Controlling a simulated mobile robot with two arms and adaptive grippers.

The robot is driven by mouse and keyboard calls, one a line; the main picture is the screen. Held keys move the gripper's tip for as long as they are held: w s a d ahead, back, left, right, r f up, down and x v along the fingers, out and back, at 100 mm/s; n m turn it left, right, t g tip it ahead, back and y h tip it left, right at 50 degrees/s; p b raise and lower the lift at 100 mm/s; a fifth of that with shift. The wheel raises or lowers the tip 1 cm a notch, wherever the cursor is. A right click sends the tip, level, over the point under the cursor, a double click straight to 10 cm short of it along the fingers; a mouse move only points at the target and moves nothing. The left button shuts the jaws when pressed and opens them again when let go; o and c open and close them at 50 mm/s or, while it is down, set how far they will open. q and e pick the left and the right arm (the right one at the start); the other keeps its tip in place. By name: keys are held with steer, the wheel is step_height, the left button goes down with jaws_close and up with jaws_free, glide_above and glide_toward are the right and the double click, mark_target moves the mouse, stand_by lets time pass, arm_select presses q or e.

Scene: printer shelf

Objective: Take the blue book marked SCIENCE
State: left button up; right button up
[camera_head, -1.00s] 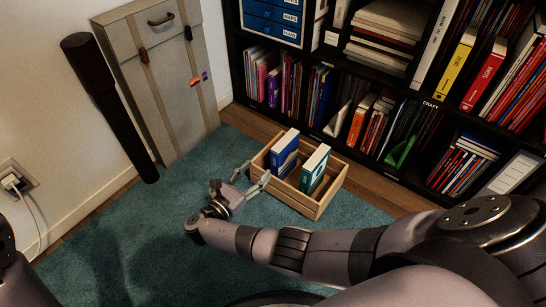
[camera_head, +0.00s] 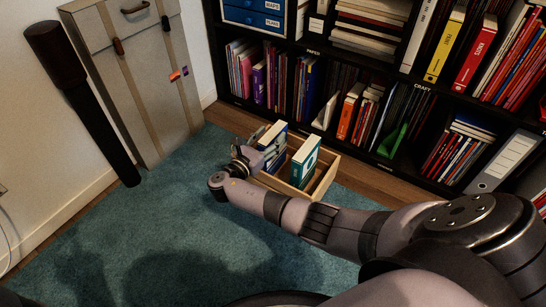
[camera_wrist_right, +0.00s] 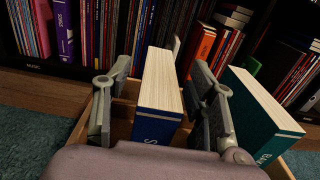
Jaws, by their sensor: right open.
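The blue book (camera_head: 272,136) stands upright in a wooden crate (camera_head: 325,180) on the carpet. In the right wrist view the blue book (camera_wrist_right: 158,95) sits between the fingers, its cream page edges up and a letter "S" on its blue side; the rest of its lettering is hidden. My right gripper (camera_wrist_right: 158,100) is open, with one finger on each side of the book; I cannot tell whether they touch it. In the head view the right gripper (camera_head: 262,148) is at the crate's left side. My left gripper is not in view.
A teal book (camera_head: 304,160) stands in the crate to the right, also close beside the right finger in the wrist view (camera_wrist_right: 255,115). A black bookshelf (camera_head: 300,48) stands behind. A grey case (camera_head: 135,75) leans on the left wall. Carpet in front is clear.

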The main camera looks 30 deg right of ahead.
steer(key=shift+b+x, duration=0.35)
steer(key=shift+x, duration=0.85)
steer(key=shift+c, duration=0.6)
jaws_close()
